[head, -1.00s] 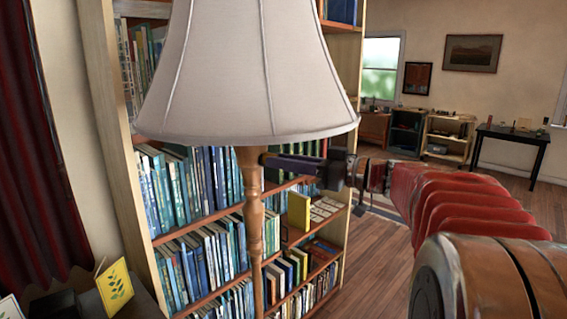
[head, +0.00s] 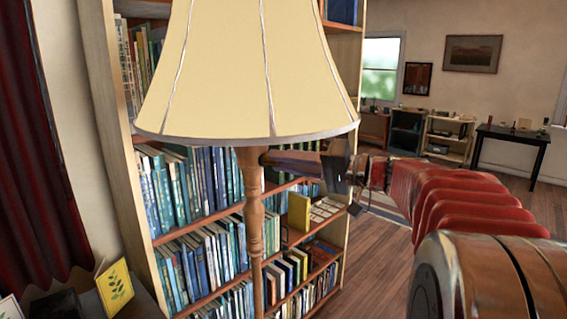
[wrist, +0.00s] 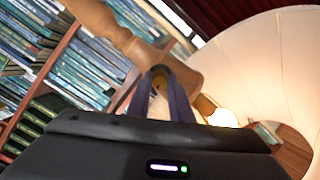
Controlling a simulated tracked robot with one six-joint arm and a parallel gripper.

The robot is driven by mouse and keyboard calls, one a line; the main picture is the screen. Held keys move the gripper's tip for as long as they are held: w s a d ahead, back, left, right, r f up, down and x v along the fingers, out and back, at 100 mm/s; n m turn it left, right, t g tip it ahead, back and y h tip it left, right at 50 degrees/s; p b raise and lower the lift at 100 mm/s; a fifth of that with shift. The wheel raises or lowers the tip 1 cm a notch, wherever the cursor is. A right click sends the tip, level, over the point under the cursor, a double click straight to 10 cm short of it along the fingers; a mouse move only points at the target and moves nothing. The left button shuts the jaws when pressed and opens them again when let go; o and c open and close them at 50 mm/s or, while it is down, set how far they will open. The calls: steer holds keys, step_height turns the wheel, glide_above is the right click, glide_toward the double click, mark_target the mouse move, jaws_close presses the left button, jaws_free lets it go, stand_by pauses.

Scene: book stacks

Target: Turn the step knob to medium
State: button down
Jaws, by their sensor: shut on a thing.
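A floor lamp with a turned wooden post (head: 254,215) and a wide shade (head: 245,75) stands in front of me. The shade glows warm yellow. In the wrist view, the lit bulb (wrist: 222,118) shows inside the bright shade (wrist: 265,70), beside the wooden post (wrist: 100,18). My gripper (head: 266,158) reaches in from the right, under the shade rim, to the top of the post. In the wrist view, my gripper's fingers (wrist: 162,88) are shut on the step knob at the post. The knob is mostly hidden between the fingers, and its setting cannot be read.
A tall bookcase (head: 190,228) full of books stands close behind the lamp. A yellow card (head: 115,286) with a leaf print stands at the lower left, near a dark red curtain (head: 32,150). Open wooden floor (head: 385,260) lies to the right.

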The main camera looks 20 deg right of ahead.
steer(key=m, duration=2.1)
steer(key=shift+f+y, duration=0.3)
steer(key=c, duration=1.9)
jaws_free()
steer(key=o, duration=0.3)
steer(key=shift+r, duration=0.2)
steer(key=shift+d, duration=0.15)
